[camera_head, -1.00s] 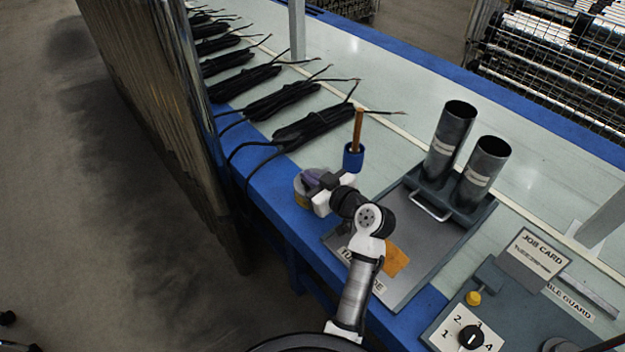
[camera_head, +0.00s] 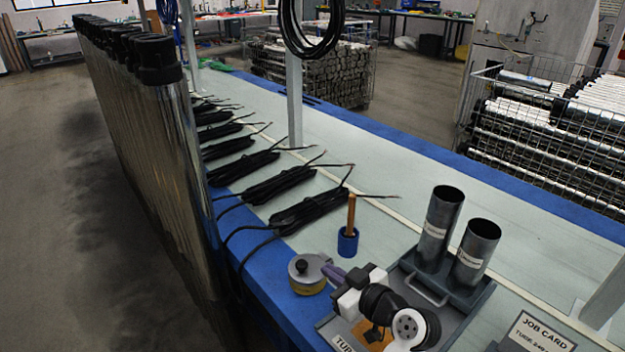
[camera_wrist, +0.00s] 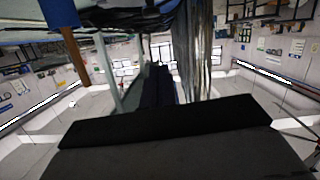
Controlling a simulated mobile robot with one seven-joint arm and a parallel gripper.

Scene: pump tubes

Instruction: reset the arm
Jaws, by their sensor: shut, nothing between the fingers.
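My gripper (camera_head: 338,275) is at the blue bench edge in the head view, its fingers shut and empty. It points left, towards a round tin (camera_head: 308,272) with a dark knob and a yellow band, and looks close to it. I cannot tell whether they touch. My white and black arm rises from the bottom right, in front of the grey tube tray (camera_head: 455,322). In the wrist view the room hangs upside down, and a large dark slab fills the lower part; I cannot tell what it is.
A blue cup (camera_head: 348,243) with a wooden-handled tool stands behind the tin. Two upright metal tubes (camera_head: 441,225) stand in the tray. Several black cable bundles (camera_head: 308,207) lie along the bench. A row of tall shiny tubes (camera_head: 165,130) stands left. The bench's far strip is clear.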

